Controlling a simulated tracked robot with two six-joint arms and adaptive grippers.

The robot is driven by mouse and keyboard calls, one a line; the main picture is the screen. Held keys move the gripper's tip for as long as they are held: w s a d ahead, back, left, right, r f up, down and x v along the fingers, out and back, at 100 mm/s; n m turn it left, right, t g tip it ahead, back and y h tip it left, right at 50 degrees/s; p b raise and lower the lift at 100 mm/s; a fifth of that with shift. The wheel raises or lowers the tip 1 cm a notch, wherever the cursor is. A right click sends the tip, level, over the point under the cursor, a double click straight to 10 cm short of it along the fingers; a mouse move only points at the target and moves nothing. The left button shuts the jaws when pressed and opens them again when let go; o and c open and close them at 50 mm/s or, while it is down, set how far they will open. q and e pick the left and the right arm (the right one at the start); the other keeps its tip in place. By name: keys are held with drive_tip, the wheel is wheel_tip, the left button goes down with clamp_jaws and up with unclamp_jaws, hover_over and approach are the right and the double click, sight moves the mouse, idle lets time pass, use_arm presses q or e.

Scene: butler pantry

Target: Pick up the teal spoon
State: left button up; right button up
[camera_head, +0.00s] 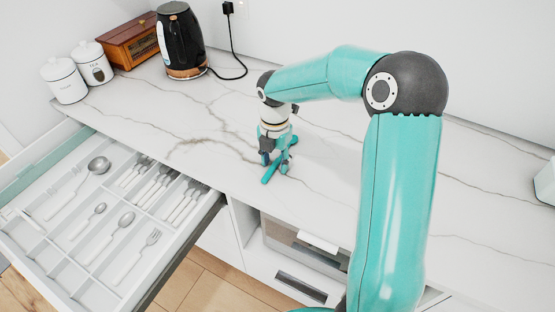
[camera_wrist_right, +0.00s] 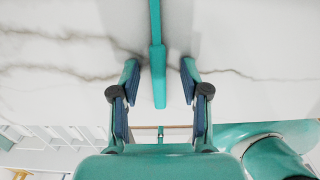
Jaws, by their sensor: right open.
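The teal spoon (camera_head: 269,175) lies on the white marble counter, under my right gripper in the head view. In the right wrist view the spoon (camera_wrist_right: 158,72) runs down from the top edge, with its wider handle end between the fingers. My right gripper (camera_head: 276,164) points down at the counter. In the right wrist view the gripper (camera_wrist_right: 159,68) is open, one finger on each side of the handle, with a gap on both sides. The spoon's bowl is not clearly visible. My left gripper is not in view.
An open drawer (camera_head: 150,215) with cutlery in compartments juts out below the counter at left. A black kettle (camera_head: 178,42), white canisters (camera_head: 63,80) and a wooden box (camera_head: 128,42) stand at the back left. The counter (camera_head: 215,112) around the spoon is clear.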

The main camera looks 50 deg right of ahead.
clamp_jaws()
drive_tip(key=shift+r, duration=0.15)
